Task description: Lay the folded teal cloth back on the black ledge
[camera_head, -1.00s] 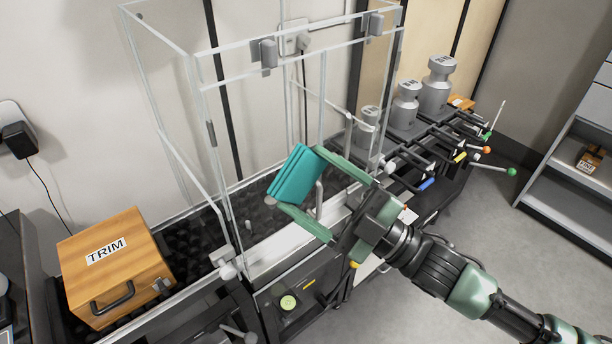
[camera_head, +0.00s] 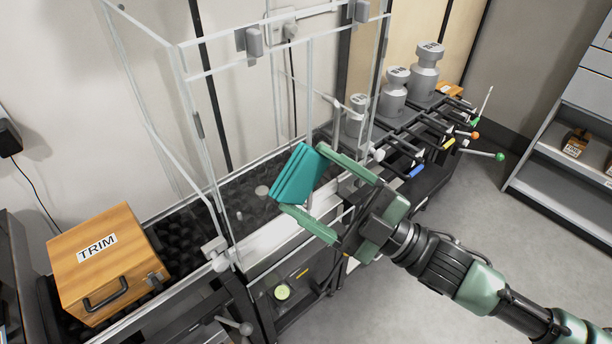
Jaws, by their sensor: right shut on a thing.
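The folded teal cloth (camera_head: 299,174) is held tilted between the green fingers of my right gripper (camera_head: 306,182). My right gripper is shut on it and holds it in the air in front of the clear glass enclosure. The black ledge (camera_head: 180,240) appears to be the dark bumpy surface running behind the cloth, from the wooden box to under the enclosure; I cannot tell for sure. The cloth looks apart from that surface. My left gripper is not in view.
A wooden TRIM box (camera_head: 108,262) stands at the left. The clear enclosure's frame (camera_head: 215,190) rises behind the cloth. Several grey weights (camera_head: 424,72) stand at the back right, near black rods with coloured tips (camera_head: 499,157). Open floor (camera_head: 450,225) lies at the right.

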